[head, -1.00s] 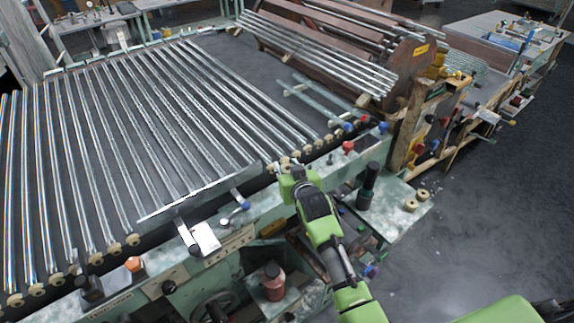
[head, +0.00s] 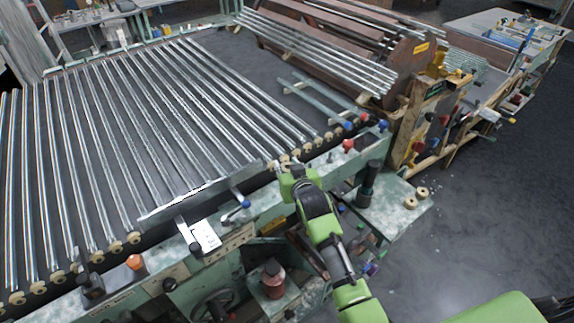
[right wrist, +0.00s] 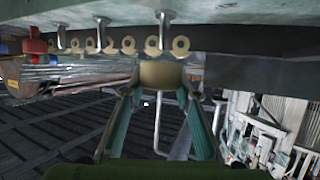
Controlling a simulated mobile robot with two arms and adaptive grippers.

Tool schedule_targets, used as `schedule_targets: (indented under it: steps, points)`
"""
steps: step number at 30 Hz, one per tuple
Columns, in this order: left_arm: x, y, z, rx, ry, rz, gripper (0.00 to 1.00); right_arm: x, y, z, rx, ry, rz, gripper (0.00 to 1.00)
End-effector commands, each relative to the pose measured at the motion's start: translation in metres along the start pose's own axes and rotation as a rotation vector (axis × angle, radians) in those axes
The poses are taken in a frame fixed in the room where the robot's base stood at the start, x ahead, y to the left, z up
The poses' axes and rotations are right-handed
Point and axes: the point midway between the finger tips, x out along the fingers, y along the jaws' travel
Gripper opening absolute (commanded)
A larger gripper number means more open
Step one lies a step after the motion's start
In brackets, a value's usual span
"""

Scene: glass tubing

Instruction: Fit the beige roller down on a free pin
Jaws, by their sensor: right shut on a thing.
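My right gripper (head: 284,171) is at the front rail of the tube machine, beside the row of rollers. In the right wrist view its two teal fingers are closed on the beige roller (right wrist: 160,74), one on each side. The held roller is just beyond the row of ring-shaped rollers (right wrist: 128,45) along the rail, apart from or touching it, I cannot tell. In the head view the gripper mostly hides the held roller. Which pin is free, and whether the roller is around one, I cannot tell. My left gripper is not in view.
Glass tubes (head: 150,120) lie in a row across the machine bed. Two spare rollers (head: 410,203) rest on the side shelf (head: 395,222) at right. A dark upright cylinder (head: 368,180) and a red knob (head: 348,146) stand near the gripper.

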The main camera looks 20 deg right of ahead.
Motion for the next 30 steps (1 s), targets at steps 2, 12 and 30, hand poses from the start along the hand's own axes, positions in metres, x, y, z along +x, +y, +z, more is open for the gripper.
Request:
schedule_targets:
  steps: [2,12,30]
  points:
    - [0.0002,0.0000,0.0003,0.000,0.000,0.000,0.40,0.0000,-0.0001,0.0002,0.000,0.000,0.000,0.10]
    - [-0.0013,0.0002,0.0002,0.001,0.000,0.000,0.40,-0.0002,-0.0001,-0.0005,0.000,0.000,0.000,0.10]
    - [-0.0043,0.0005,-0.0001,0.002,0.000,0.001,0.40,-0.0001,-0.0001,0.0001,0.000,0.000,0.000,0.10]
